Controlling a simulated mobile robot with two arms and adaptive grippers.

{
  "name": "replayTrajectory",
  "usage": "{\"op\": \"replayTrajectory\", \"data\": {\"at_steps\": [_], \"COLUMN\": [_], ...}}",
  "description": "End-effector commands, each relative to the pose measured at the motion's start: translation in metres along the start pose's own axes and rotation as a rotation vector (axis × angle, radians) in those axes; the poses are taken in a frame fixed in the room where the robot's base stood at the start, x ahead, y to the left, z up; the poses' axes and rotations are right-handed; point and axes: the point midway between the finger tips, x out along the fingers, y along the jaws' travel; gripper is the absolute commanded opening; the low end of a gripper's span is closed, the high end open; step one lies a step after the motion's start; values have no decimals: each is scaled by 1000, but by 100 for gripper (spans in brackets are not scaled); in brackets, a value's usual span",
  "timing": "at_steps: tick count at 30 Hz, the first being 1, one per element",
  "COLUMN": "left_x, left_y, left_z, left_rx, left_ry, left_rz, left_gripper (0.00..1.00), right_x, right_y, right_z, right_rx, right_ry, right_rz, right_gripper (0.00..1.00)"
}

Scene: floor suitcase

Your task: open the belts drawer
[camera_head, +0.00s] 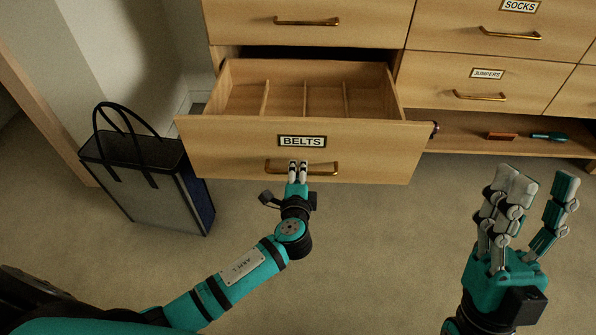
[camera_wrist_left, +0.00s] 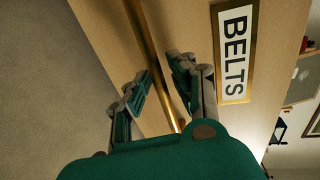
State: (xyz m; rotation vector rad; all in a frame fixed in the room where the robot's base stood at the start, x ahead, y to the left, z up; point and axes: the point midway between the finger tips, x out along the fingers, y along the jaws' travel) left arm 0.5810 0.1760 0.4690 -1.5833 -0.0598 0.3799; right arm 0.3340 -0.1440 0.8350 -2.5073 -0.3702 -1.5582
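The belts drawer (camera_head: 225,150) is pulled well out of the cabinet, showing its divided, empty-looking inside. Its front carries a BELTS label (camera_head: 302,141), which also shows in the left wrist view (camera_wrist_left: 234,50). Below the label is a brass bar handle (camera_head: 328,171). My left gripper (camera_head: 298,168) is at the middle of this handle. In the left wrist view the handle (camera_wrist_left: 142,30) runs between its fingers (camera_wrist_left: 160,75), which stand apart with small gaps beside the bar. My right gripper (camera_head: 530,195) is open and empty, away to the right above the floor.
A dark and grey bag (camera_head: 150,185) with loop handles stands on the floor left of the drawer. Closed drawers, including JUMPERS (camera_head: 480,85) and SOCKS (camera_head: 500,35), are at the right. A low shelf (camera_head: 460,140) holds small items. The carpet in front is clear.

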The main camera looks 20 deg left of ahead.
Motion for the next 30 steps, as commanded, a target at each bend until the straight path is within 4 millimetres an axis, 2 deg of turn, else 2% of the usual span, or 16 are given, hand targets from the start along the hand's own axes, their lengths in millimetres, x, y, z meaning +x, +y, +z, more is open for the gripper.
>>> {"op": "replayTrajectory", "data": {"at_steps": [9,13,17,24,30], "left_x": [0,-9,-32,-84,-112], "left_y": [0,1,1,1,1], "left_z": [0,0,0,0,0], "left_rx": [0,-1,-2,-1,-1], "left_ry": [0,2,2,1,0], "left_rz": [-1,1,2,3,2], "left_gripper": [34,34,34,34,34], "right_x": [0,0,0,0,0], "right_y": [0,0,0,0,0], "right_z": [0,0,0,0,0], "right_rx": [1,1,1,1,1], "right_ry": [1,0,0,0,0], "right_rz": [0,0,0,0,0], "right_gripper": [40,40,40,40,40]}}
